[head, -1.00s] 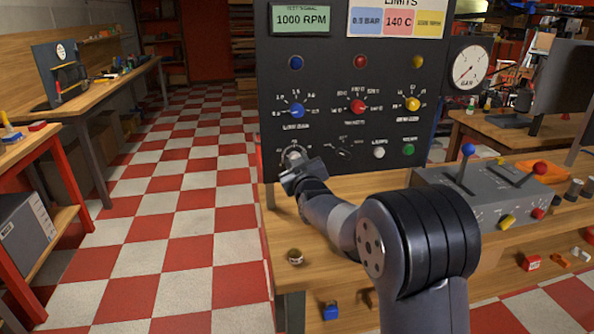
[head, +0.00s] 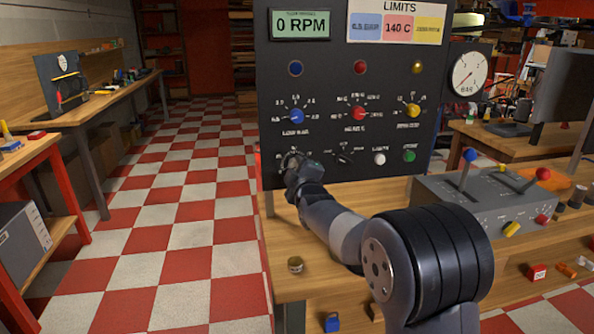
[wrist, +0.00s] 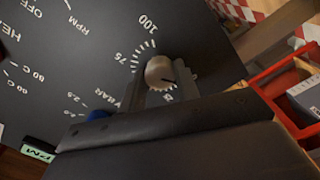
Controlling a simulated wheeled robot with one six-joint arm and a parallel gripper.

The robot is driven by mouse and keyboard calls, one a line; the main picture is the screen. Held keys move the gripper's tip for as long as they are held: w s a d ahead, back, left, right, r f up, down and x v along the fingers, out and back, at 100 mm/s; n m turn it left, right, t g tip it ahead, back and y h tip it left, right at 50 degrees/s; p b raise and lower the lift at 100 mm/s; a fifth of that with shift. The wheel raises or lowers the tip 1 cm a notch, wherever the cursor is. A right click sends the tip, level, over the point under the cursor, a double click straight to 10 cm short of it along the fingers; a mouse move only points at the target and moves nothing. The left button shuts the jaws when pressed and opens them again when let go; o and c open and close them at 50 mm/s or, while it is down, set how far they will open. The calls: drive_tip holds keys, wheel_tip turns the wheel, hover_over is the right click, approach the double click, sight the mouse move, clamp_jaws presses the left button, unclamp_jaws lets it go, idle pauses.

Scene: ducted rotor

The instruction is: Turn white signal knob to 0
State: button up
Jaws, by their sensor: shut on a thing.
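The white signal knob (wrist: 158,71) sits on the dark panel (wrist: 60,60) between the two fingers of my gripper (wrist: 163,84). My gripper is shut on it. A short dark mark on the knob points to the lower right in the wrist view. The scale beside it shows 75 and 100; its lower part is hidden by the fingers. In the head view my gripper (head: 292,166) is at the panel's lower left and covers most of the knob. The panel's display (head: 300,24) reads 0 RPM.
Blue (head: 297,116), red (head: 359,114) and yellow (head: 412,111) knobs sit above on the panel. A small dark selector (head: 344,158), a white button (head: 379,159) and a green button (head: 409,156) are to the right. A grey lever box (head: 480,200) stands on the bench.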

idle(0.3)
drive_tip(key=o, duration=1)
drive_tip(key=shift+c, duration=0.2)
drive_tip(key=v, duration=1)
drive_tip(key=shift+s, duration=0.4)
drive_tip(key=x, duration=1.1)
drive_tip(key=shift+d, duration=0.15)
